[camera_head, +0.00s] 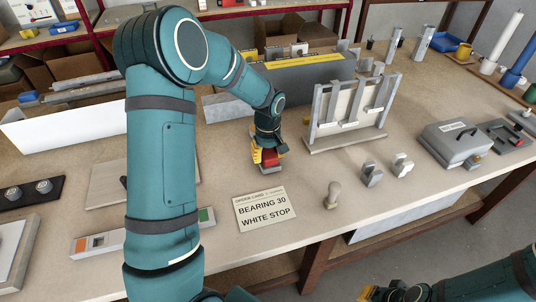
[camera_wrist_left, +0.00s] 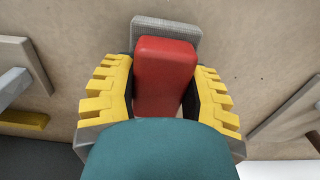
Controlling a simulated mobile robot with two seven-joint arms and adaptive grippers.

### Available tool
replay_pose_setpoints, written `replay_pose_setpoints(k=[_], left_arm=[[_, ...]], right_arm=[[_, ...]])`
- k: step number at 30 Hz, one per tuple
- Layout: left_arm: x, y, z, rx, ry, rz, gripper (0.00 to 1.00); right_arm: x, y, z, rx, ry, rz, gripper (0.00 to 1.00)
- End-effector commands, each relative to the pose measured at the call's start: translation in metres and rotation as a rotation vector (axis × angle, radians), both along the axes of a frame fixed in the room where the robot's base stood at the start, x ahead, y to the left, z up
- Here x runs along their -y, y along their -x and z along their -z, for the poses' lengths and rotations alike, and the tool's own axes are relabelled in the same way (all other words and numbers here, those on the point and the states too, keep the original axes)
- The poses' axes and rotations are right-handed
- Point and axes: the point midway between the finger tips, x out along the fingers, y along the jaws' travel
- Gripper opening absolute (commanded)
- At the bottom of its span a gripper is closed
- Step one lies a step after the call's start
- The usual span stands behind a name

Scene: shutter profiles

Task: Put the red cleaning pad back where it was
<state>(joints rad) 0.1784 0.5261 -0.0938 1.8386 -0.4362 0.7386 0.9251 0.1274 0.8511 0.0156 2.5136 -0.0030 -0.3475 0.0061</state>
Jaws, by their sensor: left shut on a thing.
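The red cleaning pad (camera_wrist_left: 165,70) is a red block that sits between the yellow fingers of my left gripper (camera_wrist_left: 163,95) in the left wrist view. My left gripper is shut on it. In the head view the pad (camera_head: 269,157) shows between the fingers of the left gripper (camera_head: 268,158), low over the middle of the workbench. A grey flat piece (camera_wrist_left: 166,30) shows just behind the red block; I cannot tell whether it is part of the pad. My right gripper (camera_head: 385,294) is at the bottom edge of the head view, partly cut off.
An order card (camera_head: 265,208) reading "BEARING 30 WHITE STOP" lies in front of the left gripper. A rack with upright grey profiles (camera_head: 347,105) stands to its right. A knobbed stamp-like piece (camera_head: 333,195) and grey blocks (camera_head: 372,173) stand near the front edge. A grey case (camera_head: 455,143) is further right.

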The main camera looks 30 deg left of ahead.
Motion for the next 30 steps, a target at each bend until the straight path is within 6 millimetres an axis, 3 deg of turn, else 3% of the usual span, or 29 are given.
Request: replay_pose_setpoints(k=[3, 4, 6, 19, 30], left_arm=[[0.000, 0.000, 0.004, 0.000, 0.000, 0.000, 0.07], [0.000, 0.000, 0.004, 0.000, 0.000, 0.000, 0.56], [0.000, 0.000, 0.003, 0.000, 0.000, 0.000, 0.75], [0.000, -0.001, -0.006, 0.002, -0.001, 0.000, 0.75], [-0.001, -0.001, -0.078, 0.004, 0.000, -0.002, 0.75]], right_arm=[[0.000, 0.000, 0.003, 0.001, 0.000, 0.000, 0.00], [0.000, -0.001, 0.003, 0.001, 0.000, 0.000, 0.00], [0.000, -0.001, 0.002, 0.002, 0.000, 0.001, 0.00], [0.000, 0.000, -0.002, 0.001, 0.000, 0.000, 0.00], [0.001, -0.004, -0.015, 0.010, 0.002, 0.007, 0.00]])
